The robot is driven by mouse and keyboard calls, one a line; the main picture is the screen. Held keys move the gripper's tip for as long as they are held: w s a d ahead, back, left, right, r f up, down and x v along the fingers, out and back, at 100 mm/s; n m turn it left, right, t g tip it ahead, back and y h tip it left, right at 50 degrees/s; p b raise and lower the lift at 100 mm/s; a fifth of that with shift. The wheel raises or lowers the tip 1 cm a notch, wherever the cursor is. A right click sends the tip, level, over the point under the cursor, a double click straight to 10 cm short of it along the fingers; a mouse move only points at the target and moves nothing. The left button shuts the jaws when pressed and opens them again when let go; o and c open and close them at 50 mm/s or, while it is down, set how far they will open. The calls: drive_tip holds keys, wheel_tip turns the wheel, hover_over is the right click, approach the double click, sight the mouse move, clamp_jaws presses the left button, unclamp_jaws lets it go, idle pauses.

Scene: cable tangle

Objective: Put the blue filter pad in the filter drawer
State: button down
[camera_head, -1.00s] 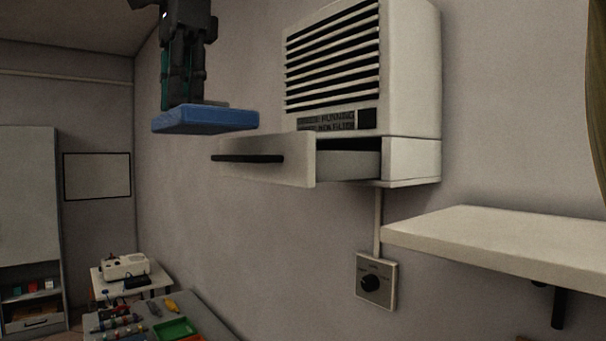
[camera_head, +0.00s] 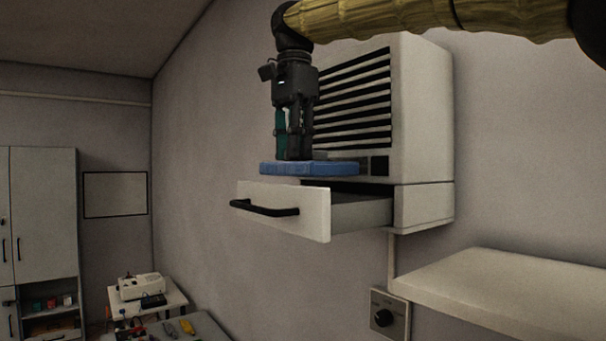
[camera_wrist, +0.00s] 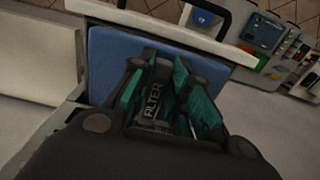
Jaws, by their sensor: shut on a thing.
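The blue filter pad (camera_head: 312,169) is a flat, roughly level slab. My gripper (camera_head: 293,155) points down and is shut on the pad's upper side, where a tab marked FILTER (camera_wrist: 152,101) shows between the fingers in the wrist view. The filter drawer (camera_head: 285,208) is pulled out from the white wall unit, with a black handle on its front. In the head view the pad is just above the drawer's open top. In the wrist view the blue pad (camera_wrist: 110,70) lies behind the drawer front (camera_wrist: 170,32). The drawer's inside is mostly hidden.
The slatted white unit (camera_head: 420,110) is right beside my gripper. A white shelf (camera_head: 500,290) juts out at lower right, and a wall dial (camera_head: 388,315) is below the unit. A cabinet and small table (camera_head: 170,300) stand far left. The air left of the drawer is clear.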

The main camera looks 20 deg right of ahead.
drive_tip(key=d, duration=0.1)
drive_tip(key=w+d+p, duration=0.1)
drive_tip(key=d, duration=0.1)
drive_tip(key=shift+d+r, duration=0.1)
drive_tip(key=shift+d, duration=0.1)
drive_tip(key=f, duration=0.1)
drive_tip(key=w+f, duration=0.1)
drive_tip(key=shift+w+a+f+p, duration=0.15)
drive_tip(key=shift+a+f+p, duration=0.05)
drive_tip(key=shift+f+p, duration=0.15)
drive_tip(key=shift+a+f, duration=0.1)
drive_tip(key=shift+f, duration=0.2)
drive_tip(key=shift+s+f, duration=0.3)
drive_tip(key=shift+s, duration=0.2)
drive_tip(key=shift+f+p, duration=0.25)
drive_tip(key=shift+p, duration=0.2)
drive_tip(key=shift+w+f+p, duration=0.2)
drive_tip(key=shift+f+p, duration=0.4)
drive_tip(key=shift+f, duration=0.55)
drive_tip(key=shift+w+f+p, duration=0.1)
drive_tip(key=shift+w+p, duration=0.05)
drive_tip(key=shift+p, duration=0.2)
drive_tip(key=shift+s+d+f, duration=0.2)
drive_tip(key=shift+d+f, duration=0.1)
